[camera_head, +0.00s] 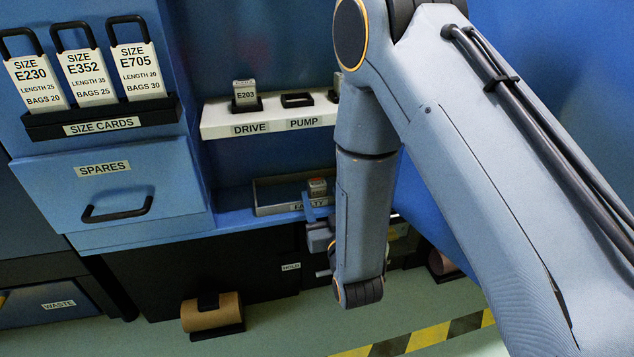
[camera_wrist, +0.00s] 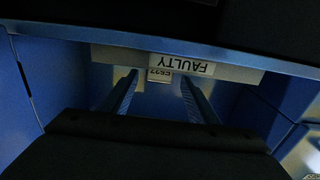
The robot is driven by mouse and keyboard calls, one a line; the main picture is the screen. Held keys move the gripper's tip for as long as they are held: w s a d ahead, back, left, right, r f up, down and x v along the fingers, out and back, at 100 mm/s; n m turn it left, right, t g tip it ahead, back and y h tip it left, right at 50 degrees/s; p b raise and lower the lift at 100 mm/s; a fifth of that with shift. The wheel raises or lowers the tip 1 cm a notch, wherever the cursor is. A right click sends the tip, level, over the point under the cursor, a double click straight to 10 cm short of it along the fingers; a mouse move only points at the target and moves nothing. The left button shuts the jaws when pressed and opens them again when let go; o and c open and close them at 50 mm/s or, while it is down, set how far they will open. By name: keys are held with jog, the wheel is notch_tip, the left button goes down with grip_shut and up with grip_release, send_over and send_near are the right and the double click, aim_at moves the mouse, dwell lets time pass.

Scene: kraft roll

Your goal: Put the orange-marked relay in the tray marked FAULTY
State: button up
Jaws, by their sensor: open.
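The tray marked FAULTY (camera_head: 275,208) sits on the low blue shelf, and its label shows upside down in the wrist view (camera_wrist: 226,70). A small grey relay with an orange mark (camera_head: 317,187) stands at this tray, seemingly inside behind its front wall. Its white label (camera_wrist: 158,75) shows between my fingers in the wrist view. My gripper (camera_wrist: 159,85) is open, its two fingers apart on either side of the relay, with a gap visible. In the head view my arm hides most of the gripper and the tray's right end.
A white rack (camera_head: 215,125) above holds a relay marked E203 (camera_head: 245,93) at DRIVE; the PUMP slot (camera_head: 297,100) looks empty. My arm covers the rack's right end. The SPARES drawer (camera_head: 110,185) is at left. A brown roll (camera_head: 212,312) lies below.

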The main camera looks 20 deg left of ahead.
aim_at(326, 189)
jog(key=shift+s+d+r+g+h, duration=0.2)
jog(key=shift+r+g+h, duration=0.1)
jog(key=shift+r, duration=0.1)
jog(key=shift+s+d+r+g+h, duration=0.2)
jog(key=shift+r+g+h, duration=0.1)
jog(key=shift+r, duration=0.1)
jog(key=shift+w+r+m+g, duration=0.15)
jog(key=shift+r+m+g, duration=0.15)
jog(key=shift+r+g, duration=0.1)
jog(key=s+d+r+g+h, duration=0.2)
jog(key=s+d+r+g, duration=0.2)
jog(key=s, duration=0.5)
jog(key=s+d+r+g+h, duration=0.2)
jog(key=s+d+r+g, duration=0.2)
jog(key=s, duration=0.6)
jog(key=s+d+r+g+h, duration=0.2)
jog(key=s+d+r+g, duration=0.3)
jog(key=s+d, duration=0.3)
jog(key=shift+s+r, duration=0.5)
jog(key=shift+s, duration=0.6)
jog(key=shift+a, duration=0.1)
